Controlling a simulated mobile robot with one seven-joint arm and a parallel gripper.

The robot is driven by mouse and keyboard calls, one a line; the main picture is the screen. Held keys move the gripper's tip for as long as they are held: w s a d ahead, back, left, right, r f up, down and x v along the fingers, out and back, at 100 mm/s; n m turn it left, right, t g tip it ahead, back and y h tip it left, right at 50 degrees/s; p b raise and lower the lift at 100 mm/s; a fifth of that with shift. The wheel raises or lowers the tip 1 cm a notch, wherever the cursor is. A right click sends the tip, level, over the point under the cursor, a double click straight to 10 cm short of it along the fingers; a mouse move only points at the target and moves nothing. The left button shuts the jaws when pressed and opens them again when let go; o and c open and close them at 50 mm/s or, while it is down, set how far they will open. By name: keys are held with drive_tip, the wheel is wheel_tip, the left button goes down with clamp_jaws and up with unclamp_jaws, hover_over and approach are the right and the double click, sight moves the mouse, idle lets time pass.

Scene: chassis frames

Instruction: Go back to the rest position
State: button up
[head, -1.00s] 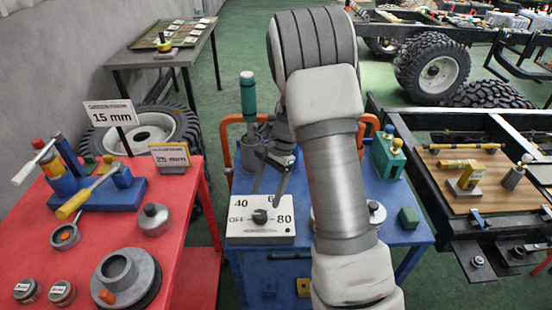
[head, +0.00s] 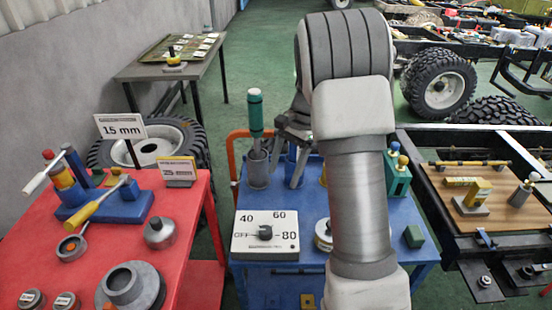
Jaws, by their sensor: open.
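My gripper (head: 293,165) is partly visible behind my large grey and white arm, above the back of the blue cart (head: 286,268). Its fingers point down, apart and with nothing seen between them. A dial box (head: 265,236) marked 40, 60, 80 and OFF lies on the cart, in front of and left of the fingers, clear of them. A green-handled tool (head: 256,112) stands upright in a grey cup (head: 258,170) just left of the fingers. My arm hides part of the cart top.
A red table (head: 190,245) with tools, a 15 mm sign (head: 121,127) and round grey parts stands at left. A chassis frame with a wooden board (head: 490,222) is at right. A side table (head: 140,68) stands at the back left. Green floor is open behind the cart.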

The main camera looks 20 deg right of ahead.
drive_tip(key=s+a+r+n+t+h, duration=0.1)
drive_tip(key=s+a+r+n+t, duration=0.25)
drive_tip(key=s+r, duration=0.4)
drive_tip(key=s+a+r+n+t+h, duration=0.2)
drive_tip(key=s+r+n, duration=0.3)
drive_tip(key=s+r, duration=0.3)
drive_tip(key=s+f+n+t+h, duration=0.1)
drive_tip(key=s+n, duration=0.3)
drive_tip(key=s, duration=0.4)
drive_tip(key=shift+s+a+f+t, duration=0.2)
drive_tip(key=shift+a+t, duration=0.15)
drive_tip(key=shift+t, duration=0.3)
